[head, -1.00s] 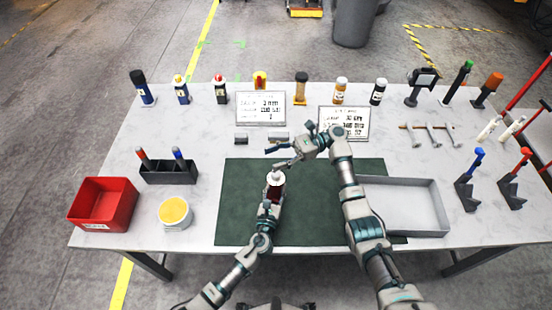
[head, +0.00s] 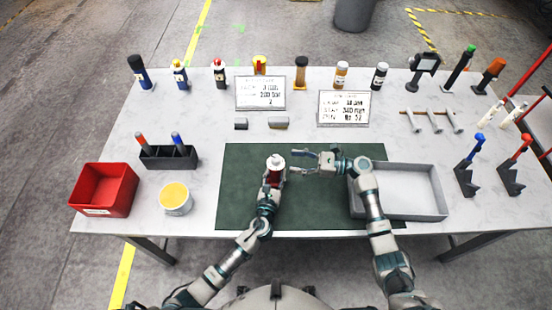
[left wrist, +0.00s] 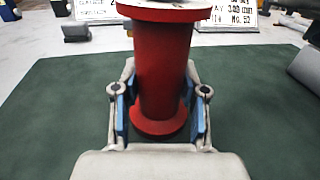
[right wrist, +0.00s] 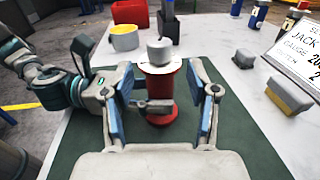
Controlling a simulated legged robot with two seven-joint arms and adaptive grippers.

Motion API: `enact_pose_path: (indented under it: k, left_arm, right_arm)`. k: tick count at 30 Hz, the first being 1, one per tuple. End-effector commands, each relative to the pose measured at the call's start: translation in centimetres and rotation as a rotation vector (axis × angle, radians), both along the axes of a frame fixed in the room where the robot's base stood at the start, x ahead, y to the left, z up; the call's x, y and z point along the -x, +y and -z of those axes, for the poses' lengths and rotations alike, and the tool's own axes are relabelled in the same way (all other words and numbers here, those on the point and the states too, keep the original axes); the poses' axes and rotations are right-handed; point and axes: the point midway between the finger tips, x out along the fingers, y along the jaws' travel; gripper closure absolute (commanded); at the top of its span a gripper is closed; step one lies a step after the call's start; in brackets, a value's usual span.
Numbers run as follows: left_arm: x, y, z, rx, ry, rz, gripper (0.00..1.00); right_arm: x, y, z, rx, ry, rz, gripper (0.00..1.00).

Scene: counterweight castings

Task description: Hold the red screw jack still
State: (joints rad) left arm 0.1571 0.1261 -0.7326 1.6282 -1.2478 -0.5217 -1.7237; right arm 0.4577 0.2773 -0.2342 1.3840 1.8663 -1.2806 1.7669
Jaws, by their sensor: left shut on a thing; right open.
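The red screw jack (left wrist: 163,70) stands upright on the green mat (head: 240,200), its red body filling the middle of the left wrist view. My left gripper (left wrist: 162,115) is shut on its body, one finger on each side. In the head view the jack's pale top (head: 275,160) shows above my left gripper (head: 270,188). My right gripper (head: 301,163) is open just right of the jack, fingers pointing at it. In the right wrist view the jack (right wrist: 160,82) with its grey cap stands between and beyond the open fingers (right wrist: 165,105), which look empty.
A red bin (head: 105,190), a yellow-topped tub (head: 175,198) and a black holder (head: 168,158) stand left.

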Motion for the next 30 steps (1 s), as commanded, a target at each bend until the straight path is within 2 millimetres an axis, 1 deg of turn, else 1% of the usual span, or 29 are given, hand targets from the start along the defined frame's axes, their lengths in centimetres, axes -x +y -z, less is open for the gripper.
enact_pose_path:
  k: [1, 3, 6, 9, 12, 15, 22, 23, 24, 26, 27, 29, 30]
  left_arm:
    - [0.0, 0.1, 0.3, -0.002, 0.005, -0.002, 1.00]
    - [0.0, 0.0, 0.3, -0.003, 0.004, -0.003, 1.00]
    - [0.0, 0.0, 0.3, -0.004, 0.004, -0.003, 1.00]
    - [0.0, 0.0, 0.3, -0.004, 0.004, -0.004, 1.00]
    - [0.0, 0.0, 0.3, -0.004, 0.004, -0.004, 1.00]
    - [0.0, 0.0, 0.3, -0.004, 0.004, -0.004, 1.00]
    - [0.0, 0.0, 0.3, -0.004, 0.004, -0.004, 1.00]
    - [0.0, 0.0, 0.3, -0.004, 0.004, -0.004, 1.00]
    - [0.0, 0.0, 0.3, -0.004, 0.004, -0.003, 1.00]
    - [0.0, 0.0, 0.3, -0.004, 0.004, -0.003, 1.00]
    - [0.0, 0.0, 0.3, -0.004, 0.004, -0.003, 1.00]
    - [0.0, 0.0, 0.3, -0.004, 0.004, -0.003, 1.00]
    - [0.0, 0.0, 0.3, -0.004, 0.004, -0.003, 1.00]
  right_arm:
    - [-0.1, 1.2, -0.1, -0.002, -0.001, -0.003, 0.41]
    - [-0.3, 2.6, -0.1, -0.003, -0.001, -0.002, 0.41]
    - [-0.5, 4.4, -0.1, -0.001, -0.002, -0.002, 0.41]
    - [-0.7, 5.7, 0.0, -0.002, 0.000, -0.002, 0.41]
    - [-0.8, 6.6, 0.0, 0.000, 0.000, -0.001, 0.41]
    - [-0.9, 7.0, 0.0, 0.000, -0.001, 0.000, 0.41]
    - [-0.9, 7.0, 0.0, 0.000, -0.001, 0.000, 0.41]
    - [-0.9, 7.0, 0.0, 0.000, -0.001, 0.000, 0.46]
    - [-0.9, 7.0, 0.0, 0.000, -0.001, -0.001, 0.56]
    - [-0.9, 7.0, 0.0, 0.000, 0.000, -0.001, 0.71]
    - [-0.9, 7.0, 0.0, 0.000, 0.000, -0.001, 0.81]
    - [-0.9, 7.0, 0.0, 0.000, -0.001, 0.000, 0.96]
    - [-0.9, 7.0, 0.0, 0.000, 0.000, 0.000, 1.00]
